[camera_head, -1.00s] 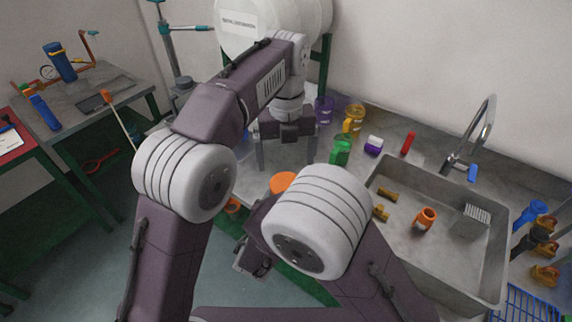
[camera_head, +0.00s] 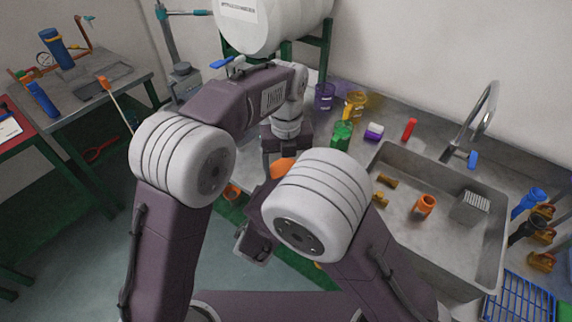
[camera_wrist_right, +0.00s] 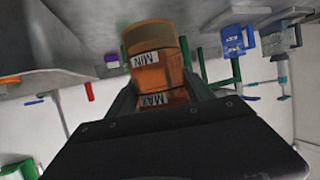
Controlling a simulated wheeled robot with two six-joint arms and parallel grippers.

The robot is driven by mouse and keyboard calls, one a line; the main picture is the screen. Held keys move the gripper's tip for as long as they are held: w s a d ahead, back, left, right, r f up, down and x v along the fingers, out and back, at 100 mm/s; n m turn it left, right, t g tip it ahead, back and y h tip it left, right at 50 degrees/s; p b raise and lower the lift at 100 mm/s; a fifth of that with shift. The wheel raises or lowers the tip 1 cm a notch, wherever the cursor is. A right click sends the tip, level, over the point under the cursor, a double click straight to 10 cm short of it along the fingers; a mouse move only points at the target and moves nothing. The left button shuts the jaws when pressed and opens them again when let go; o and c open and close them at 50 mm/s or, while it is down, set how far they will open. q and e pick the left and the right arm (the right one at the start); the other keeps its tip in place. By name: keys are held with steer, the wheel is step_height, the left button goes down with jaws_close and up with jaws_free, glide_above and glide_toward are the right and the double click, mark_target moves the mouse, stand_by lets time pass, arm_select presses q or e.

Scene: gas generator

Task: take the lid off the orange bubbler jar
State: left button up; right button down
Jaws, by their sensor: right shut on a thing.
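The orange bubbler jar shows in the right wrist view (camera_wrist_right: 158,72), with MIN and MAX labels. My right gripper (camera_wrist_right: 165,98) is shut on it, its fingers along the jar's sides. In the head view its orange top (camera_head: 283,167) shows just below my left gripper (camera_head: 286,150). My right arm's big joint hides the rest of the jar and my right gripper there. The left gripper's fingers reach down at the orange top. I cannot tell whether they touch it or how far apart they are.
A sink (camera_head: 400,238) on the right holds an orange cup-like piece (camera_head: 424,206) and brown fittings. A green jar (camera_head: 341,135), a purple jar (camera_head: 324,96) and a yellow jar (camera_head: 355,103) stand on the counter behind. A white tank (camera_head: 275,25) is at the back.

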arm_select(q)
steer(key=c, duration=0.5)
steer(key=o, duration=1.5)
